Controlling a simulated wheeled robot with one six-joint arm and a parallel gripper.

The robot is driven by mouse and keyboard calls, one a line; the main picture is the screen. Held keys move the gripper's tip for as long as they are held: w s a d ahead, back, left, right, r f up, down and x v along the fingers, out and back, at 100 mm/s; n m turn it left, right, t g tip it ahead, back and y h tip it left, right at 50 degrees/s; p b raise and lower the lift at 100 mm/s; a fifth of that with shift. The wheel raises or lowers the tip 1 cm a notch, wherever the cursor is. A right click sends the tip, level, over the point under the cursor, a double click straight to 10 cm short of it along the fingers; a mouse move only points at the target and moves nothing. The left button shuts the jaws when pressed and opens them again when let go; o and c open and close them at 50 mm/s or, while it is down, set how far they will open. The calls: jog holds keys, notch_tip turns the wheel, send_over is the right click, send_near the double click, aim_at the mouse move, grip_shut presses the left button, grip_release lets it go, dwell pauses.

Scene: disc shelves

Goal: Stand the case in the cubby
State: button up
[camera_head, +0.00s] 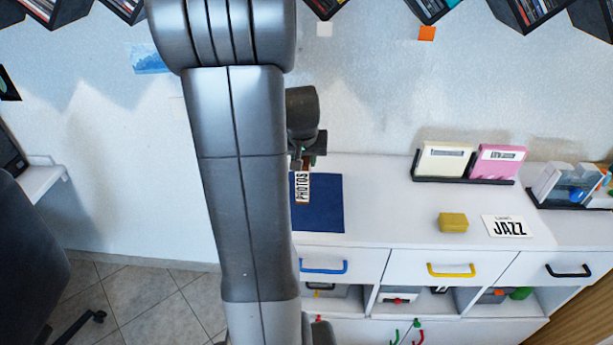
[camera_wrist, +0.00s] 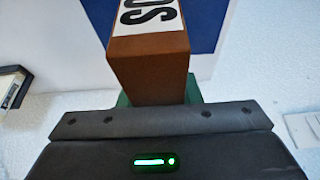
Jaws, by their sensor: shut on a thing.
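A brown case (camera_wrist: 150,65) with a white label is in my gripper. In the head view its label (camera_head: 302,187) reads PHOTOS, and most of the case is hidden by the arm and gripper. My gripper (camera_head: 305,160) is shut on the case over the left part of the white cabinet. A green finger (camera_wrist: 198,92) shows at the case's near end in the wrist view. Open cubbies with things in them show under the drawers, such as the middle cubby (camera_head: 405,307). Black tilted wall cubbies (camera_head: 525,12) show along the top edge, cut off.
A dark blue mat (camera_head: 325,215) lies under the case on the cabinet top (camera_head: 385,205). A yellow block (camera_head: 453,222), a JAZZ card (camera_head: 506,226) and a black rack (camera_head: 430,178) with cream and pink cases stand to the right. A dark chair (camera_head: 40,235) is at left.

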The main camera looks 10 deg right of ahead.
aim_at(304, 168)
jog(key=shift+f, duration=2.35)
jog(key=shift+f, duration=0.15)
jog(key=o, duration=1.1)
jog(key=shift+s+r, duration=0.1)
jog(key=shift+r, duration=0.55)
jog(key=v, duration=1.1)
jog(key=shift+s+a, duration=0.1)
jog(key=shift+s, duration=0.05)
jog(key=shift+f, duration=0.1)
